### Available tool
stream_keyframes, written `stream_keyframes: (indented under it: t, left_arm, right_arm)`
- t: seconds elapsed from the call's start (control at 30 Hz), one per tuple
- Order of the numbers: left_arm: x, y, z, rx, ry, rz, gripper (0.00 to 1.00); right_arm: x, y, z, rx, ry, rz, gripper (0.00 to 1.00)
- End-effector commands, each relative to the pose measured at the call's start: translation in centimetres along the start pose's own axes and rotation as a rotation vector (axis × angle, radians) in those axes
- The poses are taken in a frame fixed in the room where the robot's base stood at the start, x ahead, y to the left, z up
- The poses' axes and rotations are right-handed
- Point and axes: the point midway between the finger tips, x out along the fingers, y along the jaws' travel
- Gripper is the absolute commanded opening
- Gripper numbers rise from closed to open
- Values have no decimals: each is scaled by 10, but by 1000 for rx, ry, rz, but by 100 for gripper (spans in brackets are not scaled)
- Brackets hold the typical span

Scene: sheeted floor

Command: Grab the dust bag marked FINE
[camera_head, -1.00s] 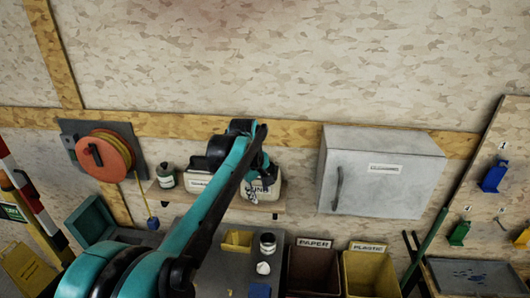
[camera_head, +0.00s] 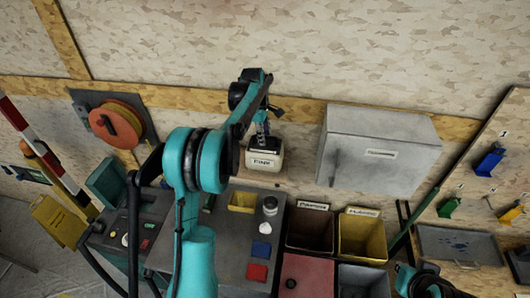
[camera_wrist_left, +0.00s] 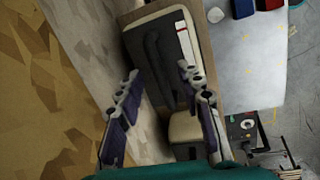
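A cream bag (camera_head: 264,159) with a dark top stands on the wall shelf; its front label is blurred and seems to start with F. My left gripper (camera_head: 262,128) is just above it, pointing down. In the left wrist view the gripper (camera_wrist_left: 160,95) has its two fingers wide apart. The bag's dark top and pale rim (camera_wrist_left: 190,45) lie beyond the fingertips, with no clear contact. A second cream item (camera_wrist_left: 185,128) shows lower between the fingers; my arm hides that part of the shelf in the head view.
A grey wall cabinet (camera_head: 375,165) is right of the bag. An orange reel (camera_head: 117,125) hangs at left. The wall is close behind.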

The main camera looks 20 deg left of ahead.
Motion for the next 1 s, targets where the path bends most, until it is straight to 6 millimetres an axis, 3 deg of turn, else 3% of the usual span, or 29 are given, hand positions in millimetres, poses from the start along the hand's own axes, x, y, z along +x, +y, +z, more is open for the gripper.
stream_keyframes:
  t: [0.13, 0.37, 0.53, 1.0]
  left_arm:
    - [15, 0, 0, 0, 0, 0, 37]
    - [18, 0, 0, 0, 0, 0, 37]
    - [18, 0, 0, 0, 0, 0, 0]
    - [16, 0, 0, 1, 1, 0, 0]
  right_arm:
    - [-3, 0, -2, 0, 0, 0, 0]
    - [-3, 0, -2, 0, 0, 0, 0]
    - [-3, 0, -2, 0, 0, 0, 0]
    - [-2, 0, -2, 0, 0, 0, 0]
